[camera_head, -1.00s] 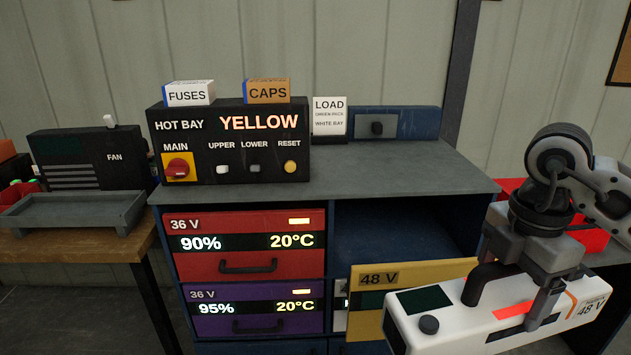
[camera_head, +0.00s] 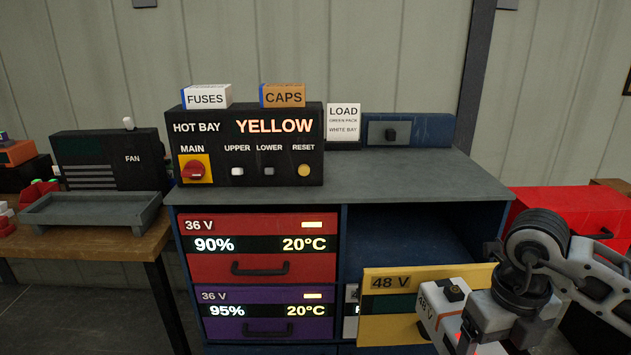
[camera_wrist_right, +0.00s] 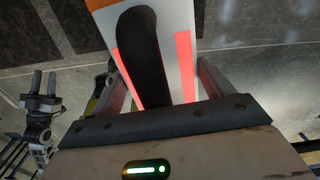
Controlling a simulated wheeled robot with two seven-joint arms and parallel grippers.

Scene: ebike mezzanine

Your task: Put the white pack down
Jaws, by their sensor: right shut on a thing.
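The white pack (camera_head: 436,314) is held at the lower right of the head view, its 48 V end facing me and tilted. It overlaps the yellow 48 V front (camera_head: 391,283) in the picture. My right gripper (camera_head: 480,335) is shut on the pack's dark handle. In the right wrist view the handle (camera_wrist_right: 143,55) runs between the fingers, with red strips on the pack either side. A small two-pronged gripper, seemingly my left gripper (camera_wrist_right: 43,85), shows at the left of the wrist view, prongs apart and empty. The pack's underside is hidden.
The blue cabinet has an open, empty upper right bay (camera_head: 400,235) above the yellow front. Red (camera_head: 262,250) and purple (camera_head: 265,312) 36 V packs fill the left bays. The grey cabinet top (camera_head: 420,178) is clear in front. A red case (camera_head: 560,220) stands right; a grey tray (camera_head: 92,210) sits left.

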